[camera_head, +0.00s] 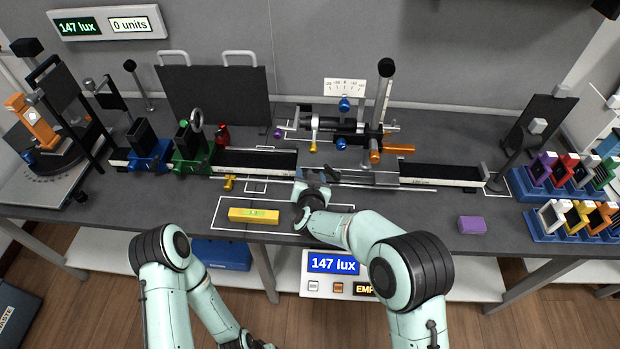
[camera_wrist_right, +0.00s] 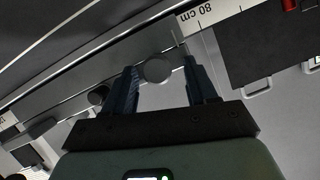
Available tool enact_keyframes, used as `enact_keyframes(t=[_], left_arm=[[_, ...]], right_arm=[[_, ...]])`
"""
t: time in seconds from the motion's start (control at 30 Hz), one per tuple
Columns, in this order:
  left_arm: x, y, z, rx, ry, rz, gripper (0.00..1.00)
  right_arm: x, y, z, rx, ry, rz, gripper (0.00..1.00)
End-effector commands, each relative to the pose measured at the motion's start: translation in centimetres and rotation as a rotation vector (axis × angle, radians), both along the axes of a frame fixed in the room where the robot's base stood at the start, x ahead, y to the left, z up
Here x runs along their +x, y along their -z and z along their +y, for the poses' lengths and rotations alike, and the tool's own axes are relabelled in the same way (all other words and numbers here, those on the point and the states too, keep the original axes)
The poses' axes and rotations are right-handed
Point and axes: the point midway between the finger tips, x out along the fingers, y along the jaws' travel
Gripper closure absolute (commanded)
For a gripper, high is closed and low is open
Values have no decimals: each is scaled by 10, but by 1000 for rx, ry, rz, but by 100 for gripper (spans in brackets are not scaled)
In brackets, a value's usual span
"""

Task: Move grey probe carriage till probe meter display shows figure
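The long rail (camera_head: 440,175) runs across the bench. A grey carriage (camera_head: 350,177), apparently the probe carriage, sits near its middle, partly hidden by my right gripper (camera_head: 312,186). In the wrist view the fingers of my right gripper (camera_wrist_right: 163,88) are apart, with a round grey knob (camera_wrist_right: 157,68) between them and a gap showing at its sides. A lower display (camera_head: 334,264) reads 147 lux; a wall display (camera_head: 78,27) also reads 147 lux, beside one reading 0 units (camera_head: 130,25). My left arm hangs low; its gripper is mostly cut off at the bottom edge.
Blue (camera_head: 150,155) and green (camera_head: 190,150) carriages stand on the rail's left part. A yellow level (camera_head: 254,215) and a purple block (camera_head: 471,225) lie along the front of the bench. Colored filters in blue racks (camera_head: 575,225) stand at the right. An optical assembly (camera_head: 345,130) stands behind the rail.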

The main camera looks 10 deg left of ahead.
Motion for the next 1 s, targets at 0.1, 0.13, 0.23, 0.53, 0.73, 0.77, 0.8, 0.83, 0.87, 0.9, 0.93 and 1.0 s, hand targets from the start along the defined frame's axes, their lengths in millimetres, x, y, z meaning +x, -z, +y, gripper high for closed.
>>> enact_keyframes(t=[0.1, 0.13, 0.23, 0.53, 0.73, 0.77, 0.8, 0.83, 0.87, 0.9, 0.93, 1.0], left_arm=[[0, 0, 0, 0, 0, 0, 57], [0, 0, 0, 0, 0, 0, 57], [0, 0, 0, 0, 0, 0, 57], [-2, 5, 0, 0, 0, 2, 57], [-3, 9, 0, 0, 0, 3, 57], [-3, 9, 0, 0, 0, 3, 57], [-3, 9, 0, 0, 0, 3, 57], [-3, 10, 0, 0, 0, 4, 57], [-4, 10, 0, 0, 0, 4, 57], [-4, 10, 0, 0, 0, 4, 57], [-4, 10, 0, 0, 0, 4, 57], [-4, 10, 0, 0, 0, 4, 57]], right_arm=[[-1, 2, 0, -1, -1, 5, 44], [-1, 3, 0, -2, -1, 6, 44], [-2, 3, 0, -2, 0, 7, 44], [-36, -10, -4, 0, -3, 8, 44], [-79, -28, -11, 0, -4, 6, 44], [-84, -30, -11, -1, -3, 6, 44], [-92, -33, -12, 0, -3, 7, 44], [-97, -35, -13, 0, -3, 7, 44], [-101, -37, -14, 0, -2, 6, 44], [-107, -40, -15, 0, -2, 6, 44], [-110, -41, -15, 0, -2, 6, 44], [-117, -44, -16, 0, -2, 6, 44]])
